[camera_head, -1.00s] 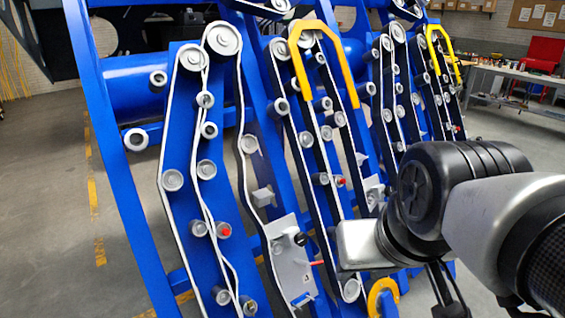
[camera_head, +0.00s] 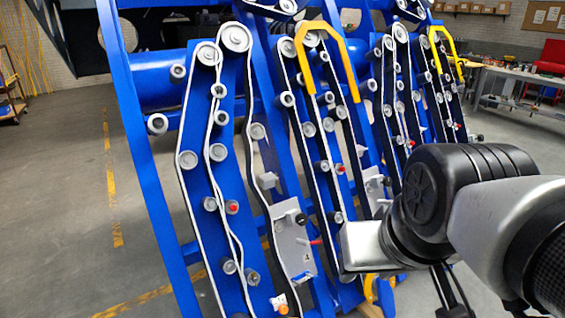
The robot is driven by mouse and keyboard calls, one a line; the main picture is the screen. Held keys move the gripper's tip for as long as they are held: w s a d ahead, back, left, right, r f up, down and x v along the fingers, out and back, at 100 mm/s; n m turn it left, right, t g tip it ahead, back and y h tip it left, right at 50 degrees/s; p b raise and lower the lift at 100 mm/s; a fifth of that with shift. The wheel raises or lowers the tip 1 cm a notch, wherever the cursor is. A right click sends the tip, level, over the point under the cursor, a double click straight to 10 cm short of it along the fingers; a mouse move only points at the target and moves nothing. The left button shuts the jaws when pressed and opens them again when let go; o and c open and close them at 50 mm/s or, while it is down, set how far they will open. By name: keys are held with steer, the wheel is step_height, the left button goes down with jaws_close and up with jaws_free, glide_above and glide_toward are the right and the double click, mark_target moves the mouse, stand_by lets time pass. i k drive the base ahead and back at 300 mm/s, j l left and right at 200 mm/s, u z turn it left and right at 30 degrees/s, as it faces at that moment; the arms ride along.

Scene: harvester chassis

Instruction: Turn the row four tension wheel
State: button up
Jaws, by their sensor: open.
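The harvester chassis holds several slanted blue rows (camera_head: 222,130) with pale belts running over grey wheels. A small wheel with a red centre (camera_head: 232,207) sits on the nearest row. Another red-centred wheel (camera_head: 340,168) is on the row to its right, and a smaller one (camera_head: 410,143) lies farther right. I cannot tell which is the row four tension wheel. My arm reaches in from the right, and its silver link (camera_head: 365,247) overlaps the lower part of the rows. My gripper's fingers do not show.
Yellow guards (camera_head: 345,60) arch over some rows. A grey plate (camera_head: 291,240) with a black knob and a red lever is mounted low between rows. A workbench (camera_head: 525,80) stands at the back right. The floor at left (camera_head: 60,200) is open.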

mark_target(301, 219)
steer(key=i+l, duration=0.1)
steer(key=l, duration=1.25)
steer(key=i+l, duration=0.65)
steer(key=i, duration=0.25)
steer(key=l+z, duration=0.05)
